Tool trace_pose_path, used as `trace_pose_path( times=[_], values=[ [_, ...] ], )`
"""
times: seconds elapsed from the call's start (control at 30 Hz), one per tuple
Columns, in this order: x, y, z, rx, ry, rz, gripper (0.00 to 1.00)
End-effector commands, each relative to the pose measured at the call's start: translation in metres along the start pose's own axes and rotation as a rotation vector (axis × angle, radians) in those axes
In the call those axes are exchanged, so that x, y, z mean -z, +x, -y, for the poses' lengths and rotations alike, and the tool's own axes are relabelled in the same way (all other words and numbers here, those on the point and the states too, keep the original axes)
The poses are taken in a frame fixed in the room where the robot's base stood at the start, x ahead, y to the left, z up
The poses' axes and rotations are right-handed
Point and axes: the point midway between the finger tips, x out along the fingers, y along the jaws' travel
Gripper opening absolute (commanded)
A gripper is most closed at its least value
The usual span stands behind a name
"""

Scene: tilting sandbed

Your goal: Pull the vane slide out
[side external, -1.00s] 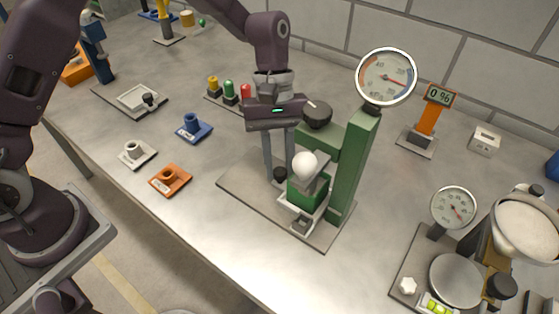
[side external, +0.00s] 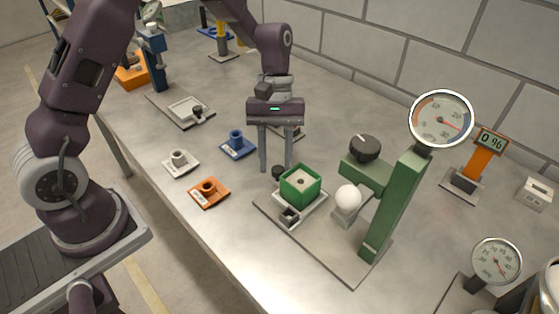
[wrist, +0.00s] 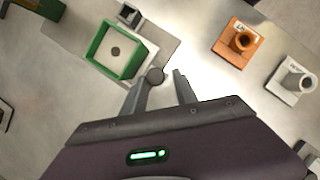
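A green box of pale sand (side external: 289,193) sits on a grey slide tray (side external: 315,208), drawn clear to the left of the green column (side external: 392,210) and the white ball (side external: 348,199). The box also shows in the wrist view (wrist: 96,43), with a dark round spot in its sand. A black knob (side external: 278,172) is at the tray's gripper-side end. My gripper (wrist: 164,80) is open, fingers down, with the knob (wrist: 155,75) between its fingertips. The knob is close to the left finger, with a gap to the right one. Whether it touches the left finger is unclear.
A round dial (side external: 441,119) tops the column, with a black hand knob (side external: 365,149) beside it. Orange (side external: 209,193), white (side external: 180,163) and blue (side external: 237,146) socket blocks stand left of the slide. A digital display (side external: 489,142) stands right. Bare table lies in front.

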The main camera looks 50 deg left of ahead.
Motion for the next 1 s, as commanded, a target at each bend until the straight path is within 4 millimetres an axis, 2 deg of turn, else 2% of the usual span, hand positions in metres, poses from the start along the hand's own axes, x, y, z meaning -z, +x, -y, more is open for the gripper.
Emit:
trace_pose_path(
  times=[0.27, 0.6, 0.7, 1.0],
  values=[
    [-0.002, -0.001, -0.002, -0.001, 0.003, 0.002, 0.34],
    [-0.001, -0.061, -0.002, -0.003, 0.002, -0.001, 0.34],
    [-0.001, -0.069, -0.001, -0.002, 0.002, 0.0, 0.34],
    [-0.003, -0.073, 0.0, -0.003, 0.009, -0.004, 0.34]
  ],
)
